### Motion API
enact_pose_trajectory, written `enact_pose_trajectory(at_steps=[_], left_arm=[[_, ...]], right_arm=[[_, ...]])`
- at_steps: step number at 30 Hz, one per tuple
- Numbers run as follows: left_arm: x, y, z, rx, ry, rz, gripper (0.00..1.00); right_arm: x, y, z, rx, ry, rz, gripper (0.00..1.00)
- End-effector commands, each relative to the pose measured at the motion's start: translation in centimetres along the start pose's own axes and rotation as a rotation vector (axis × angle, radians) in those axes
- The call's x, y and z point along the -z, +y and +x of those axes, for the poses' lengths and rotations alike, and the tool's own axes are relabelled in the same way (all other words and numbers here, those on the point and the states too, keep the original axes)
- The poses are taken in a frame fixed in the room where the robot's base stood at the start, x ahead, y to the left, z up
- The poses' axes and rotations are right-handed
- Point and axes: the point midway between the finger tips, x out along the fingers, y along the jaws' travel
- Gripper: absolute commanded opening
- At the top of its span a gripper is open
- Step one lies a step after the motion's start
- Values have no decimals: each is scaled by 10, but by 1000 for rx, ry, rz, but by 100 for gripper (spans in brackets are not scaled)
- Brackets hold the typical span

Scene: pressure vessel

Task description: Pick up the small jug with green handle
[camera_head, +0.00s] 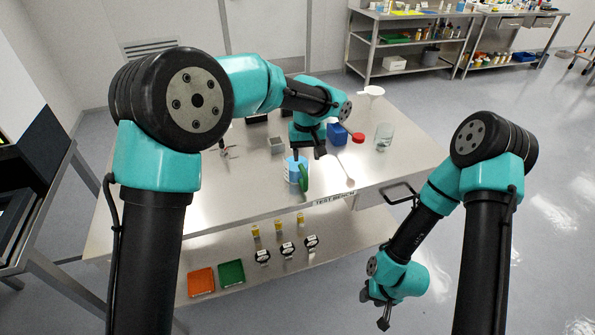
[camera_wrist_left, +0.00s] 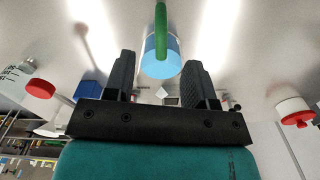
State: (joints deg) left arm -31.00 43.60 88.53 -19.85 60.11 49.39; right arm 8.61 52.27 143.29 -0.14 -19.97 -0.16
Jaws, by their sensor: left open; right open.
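The small jug (camera_head: 292,172) with a blue body and a green handle (camera_head: 303,178) stands on the table in the head view, below my left gripper (camera_head: 308,155). In the left wrist view the jug (camera_wrist_left: 160,62) shows ahead of the open fingers, with its green handle (camera_wrist_left: 161,32) towards the camera. My left gripper (camera_wrist_left: 161,82) is open, and nothing is between its fingers that I can make out. My right gripper (camera_head: 378,308) is open and empty in front of the table, low and to the right of it.
A blue block (camera_head: 337,134), a red-capped item (camera_head: 358,138) and a glass beaker (camera_head: 384,137) stand right of the jug. A white funnel (camera_head: 373,92) is at the back. The lower shelf holds an orange tray (camera_head: 201,282) and a green tray (camera_head: 231,273). The table's front left is clear.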

Motion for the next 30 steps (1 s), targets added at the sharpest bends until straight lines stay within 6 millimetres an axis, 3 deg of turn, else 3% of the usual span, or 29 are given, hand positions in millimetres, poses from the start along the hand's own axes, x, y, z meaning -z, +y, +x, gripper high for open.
enact_pose_trajectory(at_steps=[6,12,24,30], left_arm=[[0,-1,39,1,-2,0,51],[0,0,63,0,-1,0,51],[0,0,67,-1,0,0,51],[-4,0,84,0,-1,0,51]], right_arm=[[0,0,0,0,0,0,43],[0,0,0,0,0,0,43],[0,0,0,0,0,0,43],[0,0,0,0,0,0,43]])
